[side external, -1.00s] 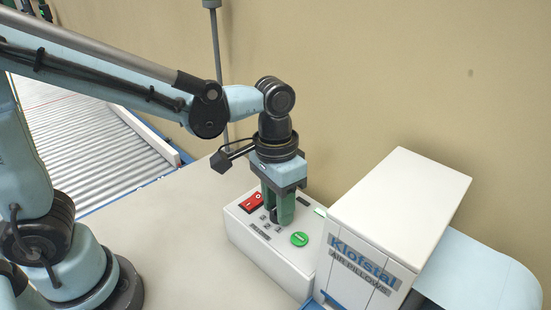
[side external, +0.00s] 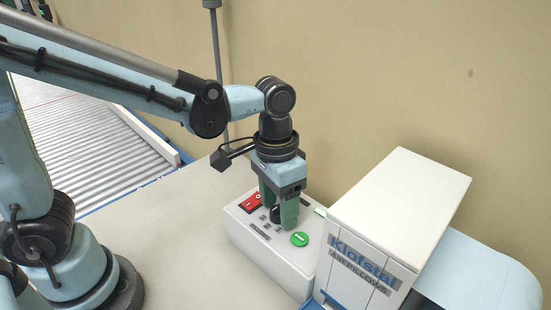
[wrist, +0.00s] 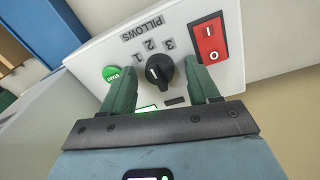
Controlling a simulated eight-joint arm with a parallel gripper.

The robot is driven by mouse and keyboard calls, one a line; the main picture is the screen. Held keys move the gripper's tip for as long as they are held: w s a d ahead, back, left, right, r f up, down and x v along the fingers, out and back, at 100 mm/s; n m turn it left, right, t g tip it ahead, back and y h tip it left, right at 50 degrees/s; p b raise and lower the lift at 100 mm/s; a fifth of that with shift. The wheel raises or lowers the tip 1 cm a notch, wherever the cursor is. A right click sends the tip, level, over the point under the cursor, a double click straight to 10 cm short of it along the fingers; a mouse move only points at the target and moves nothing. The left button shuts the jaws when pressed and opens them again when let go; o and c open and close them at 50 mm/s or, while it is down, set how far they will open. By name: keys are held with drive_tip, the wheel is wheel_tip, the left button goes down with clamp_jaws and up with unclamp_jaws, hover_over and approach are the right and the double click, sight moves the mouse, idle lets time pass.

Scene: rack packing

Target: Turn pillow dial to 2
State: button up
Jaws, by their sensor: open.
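The pillow dial (wrist: 159,71) is a black knob with a small white mark, on a white control panel (wrist: 95,52) marked PILLOWS with the numbers 1, 2 and 3. The white mark seems to lie toward the side of the 1, but I cannot tell its exact setting. My gripper (side external: 277,215) points down over the panel, open, with its green fingers on either side of the dial. In the wrist view a gap shows between the knob and each finger. In the side view the fingers partly hide the dial.
A red rocker switch (wrist: 208,40) sits close beside one finger. A green start button (wrist: 112,73) sits near the other. The white Klofstal air pillow machine (side external: 400,205) stands to the right of the panel. A roller conveyor (side external: 85,140) lies behind left.

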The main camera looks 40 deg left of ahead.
wheel_tip(320, 180, up, 12)
drive_tip(key=shift+a, duration=0.35)
idle(0.4)
drive_tip(key=s+a+f+n+t, duration=0.2)
drive_tip(key=a+f+t, duration=0.5)
drive_tip(key=a, duration=0.5)
drive_tip(key=shift+s+a+f+n+y, duration=0.3)
drive_tip(key=shift+s+f+n+y, duration=0.1)
drive_tip(key=shift+f, duration=0.2)
idle(0.4)
